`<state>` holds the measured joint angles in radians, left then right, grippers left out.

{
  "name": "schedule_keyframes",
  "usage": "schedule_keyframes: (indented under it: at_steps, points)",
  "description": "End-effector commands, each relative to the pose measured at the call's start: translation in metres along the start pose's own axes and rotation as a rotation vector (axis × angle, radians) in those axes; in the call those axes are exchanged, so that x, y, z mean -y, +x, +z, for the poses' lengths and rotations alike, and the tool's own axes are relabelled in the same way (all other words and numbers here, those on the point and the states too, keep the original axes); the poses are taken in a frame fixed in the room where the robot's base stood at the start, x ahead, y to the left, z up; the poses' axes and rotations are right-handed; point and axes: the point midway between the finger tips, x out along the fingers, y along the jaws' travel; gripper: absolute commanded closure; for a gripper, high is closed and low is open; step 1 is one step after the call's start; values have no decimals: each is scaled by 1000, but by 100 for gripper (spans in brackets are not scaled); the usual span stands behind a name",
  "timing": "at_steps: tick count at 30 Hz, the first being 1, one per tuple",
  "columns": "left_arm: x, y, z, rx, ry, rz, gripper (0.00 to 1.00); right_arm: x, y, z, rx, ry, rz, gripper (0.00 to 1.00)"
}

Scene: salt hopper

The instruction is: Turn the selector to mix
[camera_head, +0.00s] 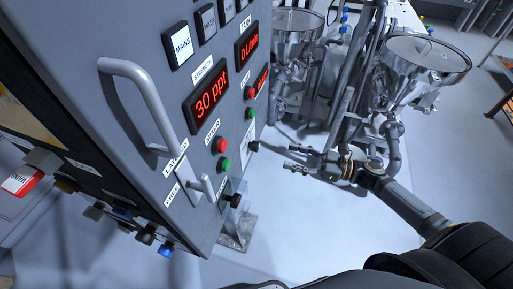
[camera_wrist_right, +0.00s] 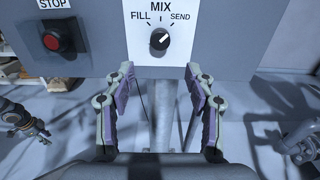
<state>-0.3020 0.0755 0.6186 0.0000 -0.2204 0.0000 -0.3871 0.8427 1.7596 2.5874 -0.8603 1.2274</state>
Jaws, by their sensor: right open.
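The selector is a black round knob (camera_wrist_right: 159,39) on a white plate marked FILL, MIX and SEND in the right wrist view. Its white mark slants up and right, toward SEND. In the head view the knob (camera_head: 254,146) sticks out low near the right edge of the grey panel. My right gripper (camera_head: 298,160) is to the right of the knob and apart from it. In the wrist view its fingers (camera_wrist_right: 160,76) are spread and empty, with the knob between and beyond their tips. My left gripper is not in view.
A red STOP button (camera_wrist_right: 53,41) is left of the selector. The grey cabinet (camera_head: 150,70) carries a large handle (camera_head: 140,100), a small lever (camera_head: 207,188) and red displays. Steel hoppers (camera_head: 425,60) with pipes stand behind my right arm. Open floor (camera_head: 320,225) lies below my gripper.

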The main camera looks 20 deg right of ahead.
Motion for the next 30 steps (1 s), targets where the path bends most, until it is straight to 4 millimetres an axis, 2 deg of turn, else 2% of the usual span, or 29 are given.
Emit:
schedule_keyframes:
  at_steps: [4,7,10,15,21,25,30]
  points:
    - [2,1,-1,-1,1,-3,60,0,2,3,10,10,2,45]
    - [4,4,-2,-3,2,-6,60,0,12,2,13,7,2,45]
    - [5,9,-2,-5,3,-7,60,0,30,2,17,4,-1,45]
    - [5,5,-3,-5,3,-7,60,0,64,6,17,7,-3,45]
    - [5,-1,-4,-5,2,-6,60,1,94,5,12,6,-3,45]
    - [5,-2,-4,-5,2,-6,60,0,104,4,9,7,-1,45]
    - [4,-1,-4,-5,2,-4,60,0,106,3,7,6,-1,45]
